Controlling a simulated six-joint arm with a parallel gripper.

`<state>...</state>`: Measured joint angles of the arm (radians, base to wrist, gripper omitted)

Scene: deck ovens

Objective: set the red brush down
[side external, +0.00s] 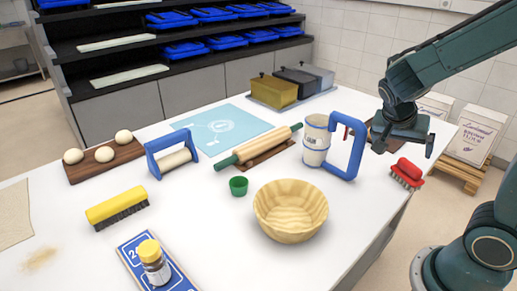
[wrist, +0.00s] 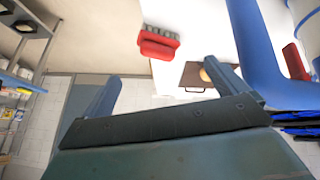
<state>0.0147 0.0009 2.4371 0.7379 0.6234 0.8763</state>
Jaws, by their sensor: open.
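The red brush (side external: 408,173) sits at the right edge of the white table, bristles down and red back up. In the wrist view the red brush (wrist: 158,47) shows beyond the jaws, apart from both fingers. My gripper (side external: 404,147) is above the table, slightly above the brush in the picture. Its two fingers are spread with nothing between them, as the wrist view of my gripper (wrist: 168,88) also shows.
A blue frame (side external: 346,150) and a cream crock (side external: 316,139) stand left of my gripper. A wooden bowl (side external: 290,210), green cup (side external: 238,186) and rolling pin (side external: 258,145) lie further left. A yellow brush (side external: 117,207) is at the left. Flour sacks (side external: 473,135) stand beyond the table edge.

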